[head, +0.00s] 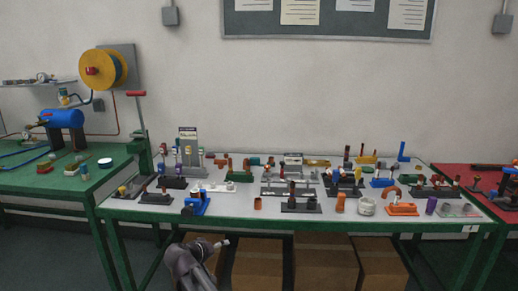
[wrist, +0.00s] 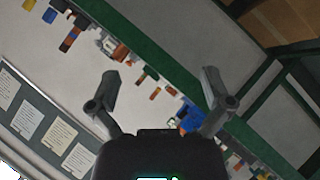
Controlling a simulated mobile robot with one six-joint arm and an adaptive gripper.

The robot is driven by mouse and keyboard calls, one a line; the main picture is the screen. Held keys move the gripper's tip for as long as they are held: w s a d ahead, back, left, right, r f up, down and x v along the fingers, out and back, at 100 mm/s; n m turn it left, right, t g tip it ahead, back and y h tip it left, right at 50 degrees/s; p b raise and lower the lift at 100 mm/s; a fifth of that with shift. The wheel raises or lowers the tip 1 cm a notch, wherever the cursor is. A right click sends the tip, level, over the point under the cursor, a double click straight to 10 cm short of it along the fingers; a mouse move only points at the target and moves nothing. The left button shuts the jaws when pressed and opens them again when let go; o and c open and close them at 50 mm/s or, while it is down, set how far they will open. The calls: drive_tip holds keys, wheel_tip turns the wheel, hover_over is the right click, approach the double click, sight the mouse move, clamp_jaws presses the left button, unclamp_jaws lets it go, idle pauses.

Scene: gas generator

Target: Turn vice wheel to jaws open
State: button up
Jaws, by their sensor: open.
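A small blue vice (head: 197,203) stands at the front edge of the middle table, left of its centre. Its wheel and jaws are too small to make out. In the wrist view a blue body (wrist: 188,118), which looks like the same vice, shows beyond my gripper, near the right finger and partly hidden by it. My gripper (wrist: 160,88) is open, with its two fingers spread and nothing between them. It is apart from the vice. In the head view my arm is low in front of the table, below the vice.
The middle table (head: 345,222) is crowded with several small fixtures and parts. A white jar (head: 367,206) and an orange fixture (head: 403,209) stand near its front edge. Cardboard boxes (head: 257,262) sit underneath. A green table (head: 50,182) is at left, a red one (head: 458,178) at right.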

drive_tip(key=s+d+f+m+g+y, duration=0.1)
drive_tip(key=s+d+f+g, duration=0.2)
drive_tip(key=d, duration=0.7)
drive_tip(key=s+d+f+m+g, duration=0.1)
drive_tip(key=s+d+f+g, duration=0.2)
drive_tip(key=d, duration=0.7)
drive_tip(key=s+d+f+m+g+y, duration=0.25)
drive_tip(key=s+d+g+y, duration=0.2)
drive_tip(key=s+d, duration=0.7)
wheel_tip(320, 180, up, 20)
drive_tip(key=y+p, duration=0.1)
drive_tip(key=p, duration=1.9)
drive_tip(key=shift+s+a+n+p, duration=0.15)
drive_tip(key=shift+a+n+p, duration=0.2)
drive_tip(key=shift+a+n, duration=0.1)
